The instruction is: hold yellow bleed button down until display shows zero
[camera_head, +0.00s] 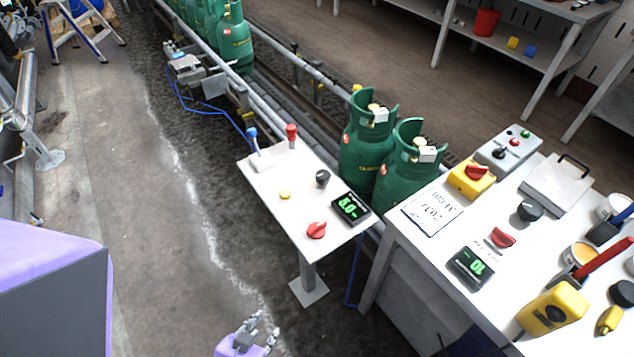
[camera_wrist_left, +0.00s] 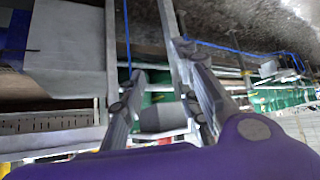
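The yellow bleed button (camera_head: 285,194) is a small round cap on the white panel (camera_head: 263,178) of a pedestal stand. A small black display (camera_head: 351,208) with green digits sits at the panel's right side; its reading is tilted and hard to make out, and does not look like plain zero. My left gripper (camera_head: 262,328) is at the bottom edge of the head view, well below and apart from the panel and button. In the left wrist view its two fingers (camera_wrist_left: 160,62) are spread, with nothing held between them. My right gripper is not in view.
The panel also carries a red knob (camera_head: 317,230), a black knob (camera_head: 323,178), a red-topped valve (camera_head: 291,131) and a blue lever (camera_head: 252,134). Green cylinders (camera_head: 366,150) stand behind it on the conveyor. A cluttered white bench (camera_head: 440,245) stands at right. Floor left of the panel is clear.

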